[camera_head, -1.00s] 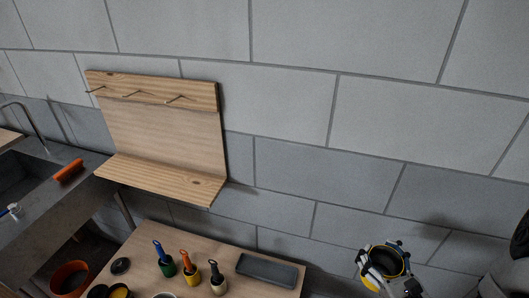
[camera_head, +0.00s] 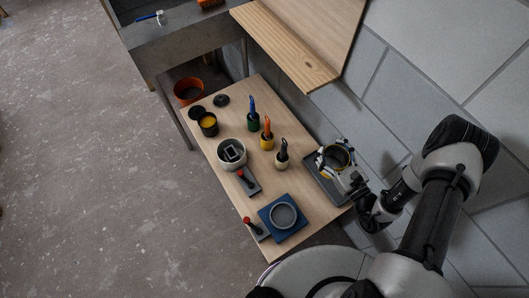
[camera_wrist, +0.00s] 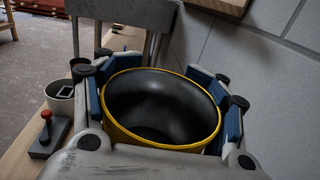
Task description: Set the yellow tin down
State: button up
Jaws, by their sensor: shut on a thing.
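The yellow tin (camera_head: 337,156) is a round open tin with a yellow rim and a dark inside. My gripper (camera_head: 335,160) is shut on it, with the tin between its fingers. In the head view they overlap the far part of a grey tray (camera_head: 320,187) at the bench's right edge; the height above it cannot be told. In the wrist view the tin (camera_wrist: 158,100) shows its open mouth, with the blue-padded fingers of my gripper (camera_wrist: 160,112) at both sides. The tin's base is hidden.
The wooden bench (camera_head: 215,172) also holds a blue square with a grey ring (camera_head: 284,214), a pale pot (camera_head: 231,153), red-knobbed tools (camera_head: 249,182), three small brush pots (camera_head: 267,139) and an open dark tin with yellow inside (camera_head: 208,123). A wooden shelf (camera_head: 285,45) stands behind.

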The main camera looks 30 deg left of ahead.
jog(key=s+a+f+n+g+y, duration=0.2)
jog(key=s+a+f+g, duration=0.1)
jog(key=s+a+f, duration=0.25)
jog(key=f+b, duration=0.2)
jog(key=f, duration=0.5)
jog(key=f+b, duration=0.3)
jog(key=f, duration=0.3)
jog(key=f+b, duration=0.2)
jog(key=f, duration=0.5)
jog(key=shift+w+a+f+b, duration=0.2)
jog(key=shift+w+f+b, duration=0.05)
jog(key=shift+f+b, duration=0.1)
jog(key=shift+f, duration=0.1)
jog(key=o, duration=1.3)
jog(key=shift+o, duration=0.2)
jog(key=p, duration=0.1)
send_over(313, 211)
jog(key=shift+w+a, duration=0.35)
jog(key=shift+a, duration=0.05)
jog(key=shift+s+d, duration=0.2)
jog(key=shift+d, duration=0.15)
jog(key=shift+s, duration=0.1)
